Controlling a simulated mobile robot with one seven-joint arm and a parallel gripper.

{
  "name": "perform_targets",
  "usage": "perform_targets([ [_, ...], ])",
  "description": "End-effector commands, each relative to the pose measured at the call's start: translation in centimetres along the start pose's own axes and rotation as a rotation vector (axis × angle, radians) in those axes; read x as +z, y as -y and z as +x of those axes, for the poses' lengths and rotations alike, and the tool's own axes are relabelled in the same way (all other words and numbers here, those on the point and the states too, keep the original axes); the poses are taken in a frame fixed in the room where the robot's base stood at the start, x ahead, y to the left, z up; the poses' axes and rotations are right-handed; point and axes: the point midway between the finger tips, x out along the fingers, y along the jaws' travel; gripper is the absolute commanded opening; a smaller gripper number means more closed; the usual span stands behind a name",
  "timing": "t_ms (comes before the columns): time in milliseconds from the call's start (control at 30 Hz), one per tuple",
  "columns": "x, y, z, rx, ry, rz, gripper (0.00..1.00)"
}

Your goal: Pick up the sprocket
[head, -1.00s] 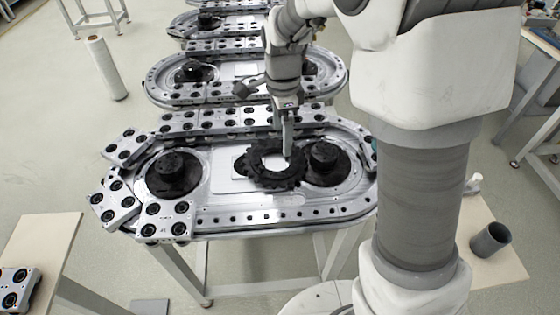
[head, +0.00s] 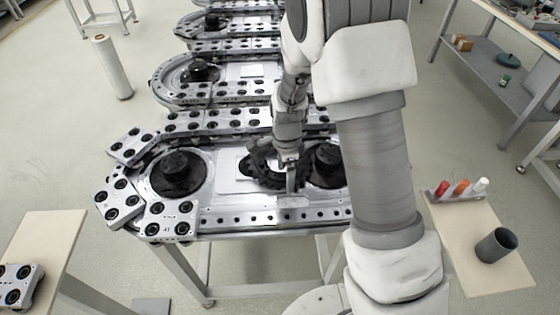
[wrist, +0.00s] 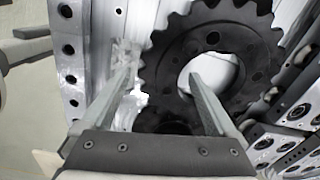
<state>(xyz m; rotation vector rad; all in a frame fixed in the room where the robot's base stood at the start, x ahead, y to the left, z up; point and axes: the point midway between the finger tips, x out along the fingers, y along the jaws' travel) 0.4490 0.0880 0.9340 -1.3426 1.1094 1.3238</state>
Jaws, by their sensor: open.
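The sprocket (head: 258,168) is a black toothed ring lying on the nearest ring track (head: 225,200), between two dark round hubs; the arm partly hides it in the head view. In the wrist view the sprocket (wrist: 215,42) is large, with a central hole and small bolt holes. My gripper (head: 291,186) points down at the sprocket's near side. In the wrist view my gripper (wrist: 160,74) is open and empty. Its right fingertip appears over the central hole and its left one outside the toothed edge, with part of the rim between. Whether the fingers touch it is unclear.
Dark hubs stand left (head: 176,172) and right (head: 326,160) of the sprocket. Carriage plates (head: 168,218) with black rollers line the track. A side table at right holds a dark cup (head: 496,245) and coloured tubes (head: 461,187). More tracks stand behind.

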Motion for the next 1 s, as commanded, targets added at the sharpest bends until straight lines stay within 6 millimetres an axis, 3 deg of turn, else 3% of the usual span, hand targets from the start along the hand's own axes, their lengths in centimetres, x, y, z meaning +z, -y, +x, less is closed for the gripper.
perform_targets([
  [100, 0.01, -0.03, 1.0, 0.001, 0.0, 0.0, 0.93],
  [367, 0.02, 0.01, 1.15, -0.001, 0.0, 0.0, 0.93],
  [867, 0.01, 0.01, 1.12, -0.001, 0.0, 0.0, 0.03],
  [1000, 0.01, 0.02, 1.12, -0.001, 0.0, 0.0, 0.0],
])
